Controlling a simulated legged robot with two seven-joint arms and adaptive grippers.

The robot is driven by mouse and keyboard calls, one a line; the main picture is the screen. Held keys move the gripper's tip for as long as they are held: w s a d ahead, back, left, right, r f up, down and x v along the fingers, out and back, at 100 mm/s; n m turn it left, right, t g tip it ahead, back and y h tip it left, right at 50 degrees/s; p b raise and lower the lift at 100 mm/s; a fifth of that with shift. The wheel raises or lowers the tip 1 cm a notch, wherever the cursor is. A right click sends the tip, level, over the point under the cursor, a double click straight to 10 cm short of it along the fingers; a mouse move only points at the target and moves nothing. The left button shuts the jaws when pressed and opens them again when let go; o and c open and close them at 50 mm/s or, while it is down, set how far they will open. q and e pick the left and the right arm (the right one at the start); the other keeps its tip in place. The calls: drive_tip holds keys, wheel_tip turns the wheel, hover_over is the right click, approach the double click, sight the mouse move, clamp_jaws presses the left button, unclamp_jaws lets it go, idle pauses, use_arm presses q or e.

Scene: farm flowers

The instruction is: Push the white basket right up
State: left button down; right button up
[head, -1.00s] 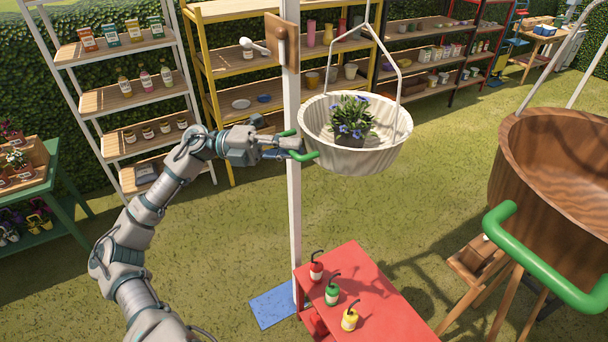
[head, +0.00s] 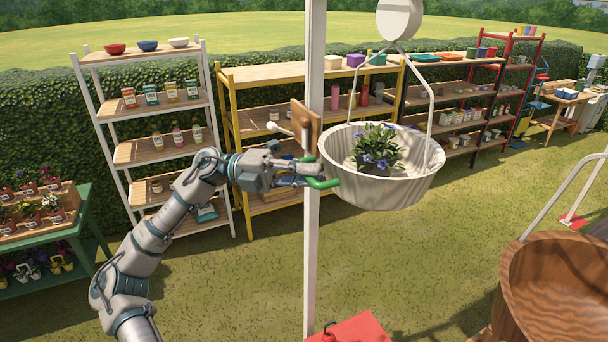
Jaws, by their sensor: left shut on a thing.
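The white basket (head: 385,190) hangs right of the white post (head: 313,250) in the head view, upright, with a plant with blue-purple flowers (head: 376,148) inside. Its green handle (head: 325,183) sticks out on the left side. My left gripper (head: 300,172) reaches in from the left and is shut on this handle. The post partly shows behind the gripper, and the exact finger contact is small in view. The basket hangs by a white frame (head: 432,105) from a round white disc (head: 400,17). My right gripper is not in view.
A wooden block (head: 307,122) with a white lever sits on the post, just above my gripper. White (head: 150,115), yellow (head: 230,105) and red shelves stand behind. Grass between is clear.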

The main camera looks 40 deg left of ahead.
use_arm(q)
drive_tip(key=shift+r, duration=0.25)
drive_tip(key=c, duration=1.3)
unclamp_jaws()
drive_tip(key=shift+o, duration=0.6)
drive_tip(key=shift+d, duration=0.15)
drive_tip(key=v, duration=1.2)
drive_tip(key=shift+f, duration=0.2)
